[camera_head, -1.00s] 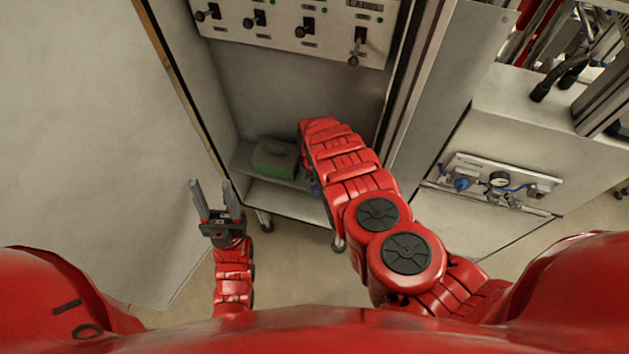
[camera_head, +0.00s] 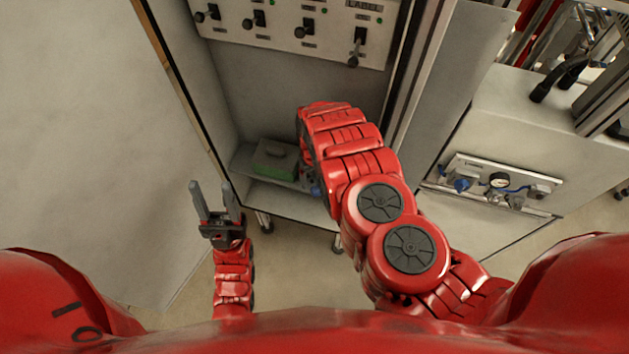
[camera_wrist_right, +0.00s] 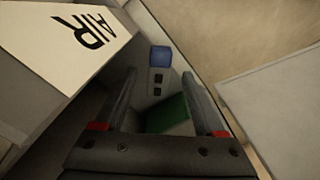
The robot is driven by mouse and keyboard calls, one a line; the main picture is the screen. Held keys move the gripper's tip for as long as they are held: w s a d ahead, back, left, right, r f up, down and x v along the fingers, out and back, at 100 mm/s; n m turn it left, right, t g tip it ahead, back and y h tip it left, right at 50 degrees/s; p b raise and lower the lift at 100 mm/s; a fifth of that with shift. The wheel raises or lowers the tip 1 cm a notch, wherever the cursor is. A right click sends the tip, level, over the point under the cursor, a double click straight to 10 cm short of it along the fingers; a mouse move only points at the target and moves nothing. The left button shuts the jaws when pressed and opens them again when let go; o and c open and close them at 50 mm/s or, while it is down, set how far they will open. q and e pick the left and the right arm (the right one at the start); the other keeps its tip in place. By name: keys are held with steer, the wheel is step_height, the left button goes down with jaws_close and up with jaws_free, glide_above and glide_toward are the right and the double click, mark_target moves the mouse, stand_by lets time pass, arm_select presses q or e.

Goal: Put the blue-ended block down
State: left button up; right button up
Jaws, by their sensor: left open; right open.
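The blue-ended block (camera_wrist_right: 160,76) shows in the right wrist view, with a blue end and a pale body bearing dark squares. My right gripper (camera_wrist_right: 160,73) is open, with one finger on each side of the block's body and visible gaps between. The blue end lies past the fingertips. In the head view a small blue patch (camera_head: 316,190) shows at the shelf edge beside my right arm; that arm hides the gripper and the rest of the block. My left gripper (camera_head: 211,186) is open and empty, left of the cabinet.
A green box (camera_head: 275,159) sits on the cabinet's low shelf (camera_head: 243,161), left of my right arm; its green side also shows in the right wrist view (camera_wrist_right: 168,115). A switch panel (camera_head: 290,28) is above. A white AIR sign (camera_wrist_right: 60,40) is close to the right gripper.

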mark_target(314, 186)
step_height(314, 186, up, 9)
steer(key=b, duration=0.1)
stand_by(0.3)
steer(key=shift+f, duration=0.15)
stand_by(0.4)
